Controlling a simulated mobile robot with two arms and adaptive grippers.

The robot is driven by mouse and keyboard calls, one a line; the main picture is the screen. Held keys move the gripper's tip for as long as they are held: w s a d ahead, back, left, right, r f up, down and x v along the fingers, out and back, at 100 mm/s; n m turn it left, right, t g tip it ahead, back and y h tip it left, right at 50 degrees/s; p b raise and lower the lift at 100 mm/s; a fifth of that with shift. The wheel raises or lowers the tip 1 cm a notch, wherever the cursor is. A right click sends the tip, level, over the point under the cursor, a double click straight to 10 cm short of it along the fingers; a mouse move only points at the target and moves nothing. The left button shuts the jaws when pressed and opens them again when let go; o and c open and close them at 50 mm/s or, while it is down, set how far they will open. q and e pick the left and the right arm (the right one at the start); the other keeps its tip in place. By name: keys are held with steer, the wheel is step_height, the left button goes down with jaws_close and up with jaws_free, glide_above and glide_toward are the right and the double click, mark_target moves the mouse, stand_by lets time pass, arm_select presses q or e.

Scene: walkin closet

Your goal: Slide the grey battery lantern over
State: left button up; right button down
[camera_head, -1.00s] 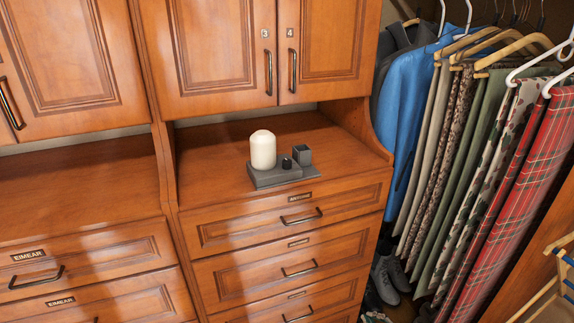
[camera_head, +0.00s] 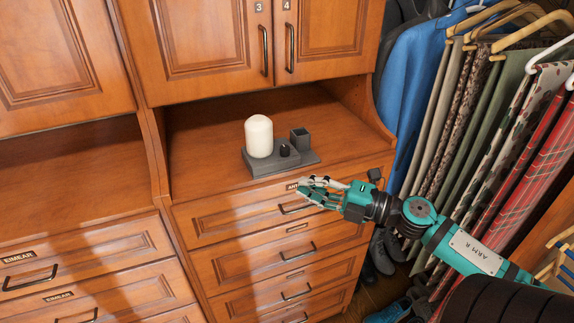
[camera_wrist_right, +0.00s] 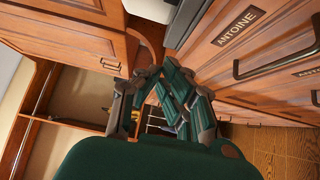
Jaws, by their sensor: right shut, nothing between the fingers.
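What looks like the grey battery lantern is on the wooden counter (camera_head: 205,150). It has a flat grey base (camera_head: 262,168), a white domed cylinder (camera_head: 259,137), a small black knob and a small grey square box (camera_head: 300,139). Its white part (camera_wrist_right: 150,8) and grey base show cut off at the top of the right wrist view. My right gripper (camera_head: 312,186) is shut and empty, in front of the drawer fronts, below and a little right of the lantern, apart from it. It also shows in the right wrist view (camera_wrist_right: 162,78). My left gripper is not in view.
Cabinet doors (camera_head: 205,45) hang above the counter. Drawers with dark handles (camera_head: 298,249) lie below its front edge. Counter is bare left and right of the lantern; an upright side panel (camera_head: 365,110) closes its right end. Hanging clothes (camera_head: 480,130) fill the right side.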

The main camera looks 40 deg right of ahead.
mark_target(287, 169)
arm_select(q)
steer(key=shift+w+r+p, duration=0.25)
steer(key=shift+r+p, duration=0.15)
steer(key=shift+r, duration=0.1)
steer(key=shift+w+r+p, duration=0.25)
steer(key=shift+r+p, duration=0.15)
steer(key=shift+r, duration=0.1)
arm_select(e)
steer(key=shift+w+a, duration=0.25)
steer(key=shift+w, duration=1.6)
steer(key=shift+w+a, duration=0.2)
steer(key=shift+w, duration=1.65)
